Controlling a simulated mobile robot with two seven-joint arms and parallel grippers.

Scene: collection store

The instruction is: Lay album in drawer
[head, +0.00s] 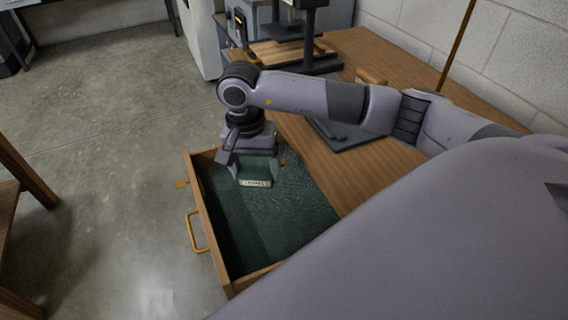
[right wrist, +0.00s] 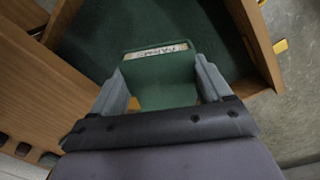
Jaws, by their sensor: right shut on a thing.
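The green album (head: 255,172) with a pale label on its end is in my right gripper (head: 254,160), at the far end of the open drawer (head: 207,214). The right wrist view shows the album (right wrist: 160,78) between the two fingers of the right gripper (right wrist: 162,85), its label facing away from the wrist. The drawer has wooden walls, a green lining and a brass handle. The album is over the lining; I cannot tell whether it touches it. My left gripper is not in view.
The wooden desk top (head: 330,170) is right of the drawer, with a dark flat plate (head: 345,136) on it. A black stand (head: 308,40) and a wooden board stand farther back. Concrete floor (head: 110,150) lies open to the left.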

